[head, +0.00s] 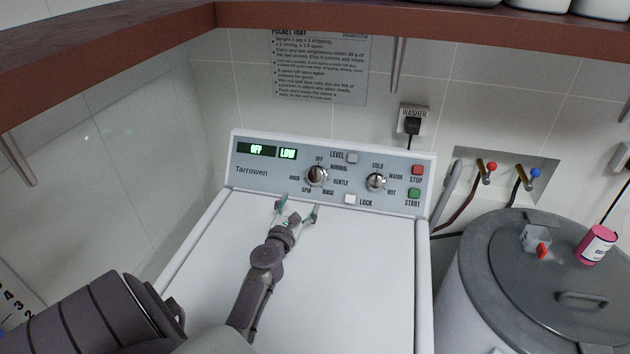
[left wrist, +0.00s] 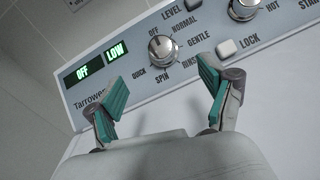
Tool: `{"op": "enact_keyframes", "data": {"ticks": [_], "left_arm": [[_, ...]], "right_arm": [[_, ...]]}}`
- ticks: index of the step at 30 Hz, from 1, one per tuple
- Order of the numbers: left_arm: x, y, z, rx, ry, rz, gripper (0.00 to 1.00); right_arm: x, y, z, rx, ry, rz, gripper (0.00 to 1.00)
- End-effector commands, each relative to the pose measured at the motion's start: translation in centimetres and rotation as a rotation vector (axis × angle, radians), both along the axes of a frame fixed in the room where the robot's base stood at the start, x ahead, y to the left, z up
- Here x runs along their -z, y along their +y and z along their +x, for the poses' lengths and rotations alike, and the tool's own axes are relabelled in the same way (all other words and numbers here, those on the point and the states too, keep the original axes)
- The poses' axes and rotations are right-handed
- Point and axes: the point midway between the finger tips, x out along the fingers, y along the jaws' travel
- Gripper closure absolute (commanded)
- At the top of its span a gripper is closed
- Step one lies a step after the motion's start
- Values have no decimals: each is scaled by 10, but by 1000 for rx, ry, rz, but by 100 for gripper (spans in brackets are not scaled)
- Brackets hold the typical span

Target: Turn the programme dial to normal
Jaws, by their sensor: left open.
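The programme dial (head: 317,176) is a round silver knob on the washer's control panel, ringed by OFF, NORMAL, GENTLE, RINSE, SPIN and QUICK. The display beside it (head: 257,150) reads OFF and LOW. In the left wrist view the dial (left wrist: 163,47) sits beyond my fingers, its mark seeming to point up toward OFF. My left gripper (head: 297,213) is open and empty, just below and slightly left of the dial, apart from it. Its teal-padded fingers also show in the left wrist view (left wrist: 163,88). My right gripper is not in view.
A temperature dial (head: 376,182), LEVEL button (head: 352,158), LOCK button (head: 350,199), red STOP (head: 417,170) and green START (head: 414,193) share the panel. A brown shelf (head: 330,17) overhangs above. A grey drum (head: 480,270) stands right of the washer.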

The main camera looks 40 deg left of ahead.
Motion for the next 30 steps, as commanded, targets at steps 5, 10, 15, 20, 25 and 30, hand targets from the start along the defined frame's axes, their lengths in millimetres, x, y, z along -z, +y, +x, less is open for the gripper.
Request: {"op": "enact_keyframes", "data": {"ticks": [5,10,15,20,25,30], "left_arm": [[9,3,7,0,-3,0,18],[7,14,30,0,-5,0,18],[9,29,64,0,-4,-1,18],[10,42,94,1,-4,-2,18],[9,52,116,-1,-2,1,18],[9,56,125,0,0,0,18]], "right_arm": [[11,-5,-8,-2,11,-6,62],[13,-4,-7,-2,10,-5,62],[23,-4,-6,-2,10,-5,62],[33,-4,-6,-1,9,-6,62],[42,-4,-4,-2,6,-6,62],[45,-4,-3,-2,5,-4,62]]}}
